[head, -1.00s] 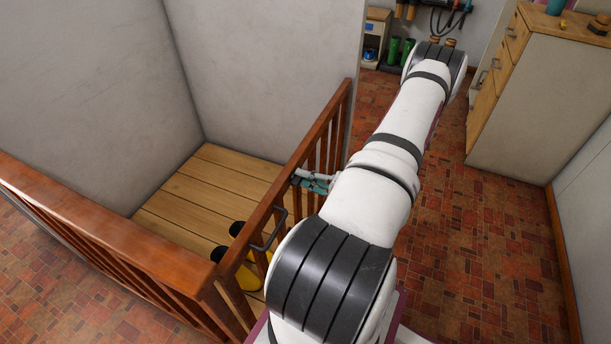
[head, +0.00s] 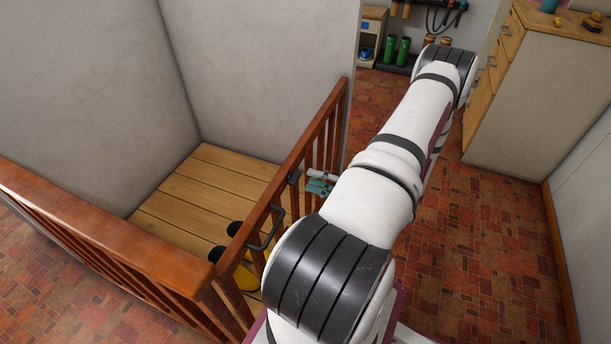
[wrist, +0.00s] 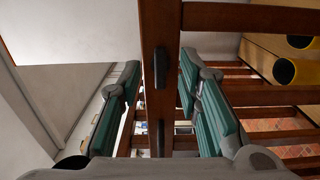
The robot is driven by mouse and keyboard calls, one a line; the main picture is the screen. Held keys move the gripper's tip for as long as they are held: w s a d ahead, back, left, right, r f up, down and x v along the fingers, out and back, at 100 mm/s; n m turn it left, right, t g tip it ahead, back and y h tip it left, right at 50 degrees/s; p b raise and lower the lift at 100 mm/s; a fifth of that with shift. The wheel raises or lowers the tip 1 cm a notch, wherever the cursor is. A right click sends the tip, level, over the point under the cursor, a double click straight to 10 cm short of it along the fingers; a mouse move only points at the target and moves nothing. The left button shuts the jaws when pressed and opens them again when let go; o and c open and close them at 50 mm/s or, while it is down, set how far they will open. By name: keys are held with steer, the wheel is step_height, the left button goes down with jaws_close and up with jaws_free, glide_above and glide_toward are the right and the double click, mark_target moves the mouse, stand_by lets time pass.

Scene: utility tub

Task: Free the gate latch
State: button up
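The wooden gate (head: 318,140) stands closed in line with its railing in the head view. A small dark latch piece (head: 294,177) sits on its top rail, and a dark bar handle (head: 266,232) is nearer me. My gripper (head: 320,184), with teal pads, is just right of the latch piece, partly hidden by my arm. In the wrist view my gripper (wrist: 158,85) is open, its pads on either side of a wooden gate member (wrist: 160,25). A dark metal piece (wrist: 160,68) shows on that member between the pads. Contact with the pads cannot be told.
Yellow boots (head: 243,275) with dark tops stand behind the gate on the plank floor (head: 190,200); they show in the wrist view (wrist: 285,70). A drawer cabinet (head: 530,95) stands at right. Green boots (head: 397,50) are at the back. The tiled floor (head: 480,240) right of my arm is clear.

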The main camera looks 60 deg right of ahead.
steer(key=s, duration=0.7)
steer(key=shift+s+d, duration=0.2)
steer(key=shift+d, duration=0.1)
steer(key=shift+r, duration=0.1)
